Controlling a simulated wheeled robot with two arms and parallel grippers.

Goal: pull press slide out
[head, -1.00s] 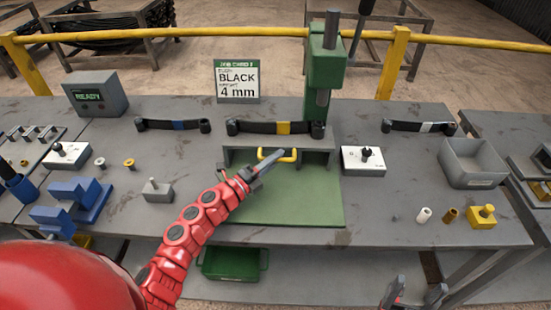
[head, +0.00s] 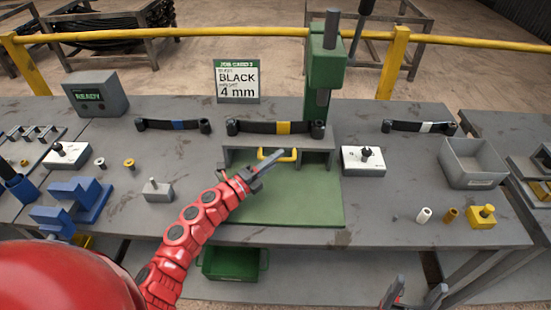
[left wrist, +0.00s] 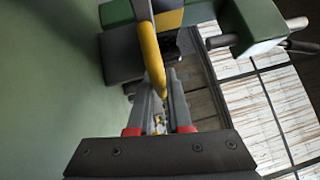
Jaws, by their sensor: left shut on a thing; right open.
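The grey press slide (head: 237,157) sits under the green press (head: 325,75), at the back of a green mat (head: 290,205). A yellow U-shaped handle (head: 290,155) stands out from its front. My left gripper (head: 279,157) is at the handle. In the left wrist view the yellow handle (left wrist: 150,55) runs down between the fingers (left wrist: 162,90), which are shut on it. My right gripper (head: 415,295) is open and empty at the bottom edge, low in front of the bench.
A job card (head: 237,82) reads BLACK 4 mm. A grey bin (head: 472,160) stands right. The green mat is clear.

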